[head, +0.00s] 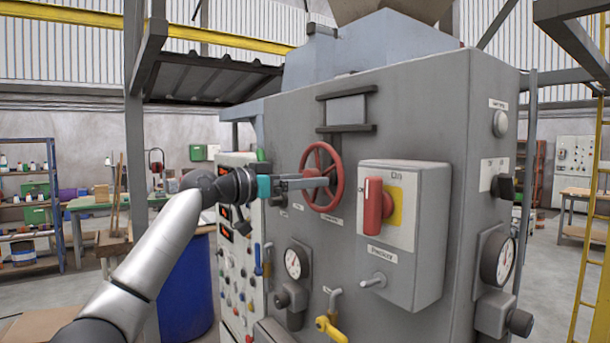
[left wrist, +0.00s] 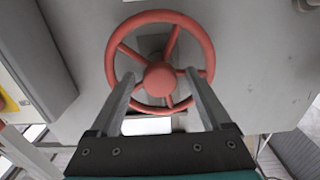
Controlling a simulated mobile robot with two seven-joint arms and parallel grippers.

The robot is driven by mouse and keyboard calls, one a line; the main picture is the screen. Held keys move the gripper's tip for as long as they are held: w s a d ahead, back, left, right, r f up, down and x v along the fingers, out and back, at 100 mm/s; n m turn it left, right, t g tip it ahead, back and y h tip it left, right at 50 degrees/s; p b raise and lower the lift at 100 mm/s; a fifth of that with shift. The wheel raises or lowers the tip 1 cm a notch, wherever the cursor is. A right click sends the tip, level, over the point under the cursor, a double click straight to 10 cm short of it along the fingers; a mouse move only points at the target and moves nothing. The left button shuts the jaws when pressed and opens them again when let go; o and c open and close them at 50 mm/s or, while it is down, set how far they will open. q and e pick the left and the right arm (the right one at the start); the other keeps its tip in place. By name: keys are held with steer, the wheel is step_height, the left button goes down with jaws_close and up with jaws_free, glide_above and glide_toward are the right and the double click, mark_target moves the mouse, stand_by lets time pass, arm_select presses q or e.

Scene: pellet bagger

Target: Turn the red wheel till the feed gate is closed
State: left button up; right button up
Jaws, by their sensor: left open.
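The red wheel (head: 338,164) has a round rim, spokes and a central hub, and is mounted on the front of the grey machine. My left gripper (head: 329,179) reaches it from the left, its fingers pointing at the hub. In the left wrist view the wheel (left wrist: 160,79) fills the upper middle. There the open fingers (left wrist: 160,82) are on either side of the hub, overlapping the lower half of the wheel; whether they touch it I cannot tell. Above the wheel, a grey plate (head: 346,110) sits between two dark rails, probably the feed gate. My right gripper is not in view.
Right of the wheel, a grey box (head: 427,240) with a red switch handle (head: 374,206) juts out. A gauge (head: 294,263) and a yellow valve handle (head: 330,328) are below. A panel of buttons (head: 229,270) and a blue barrel (head: 188,290) stand at the left.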

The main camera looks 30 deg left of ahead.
arm_select(q)
steer(key=shift+c, duration=0.2)
jaws_close()
stand_by(0.6)
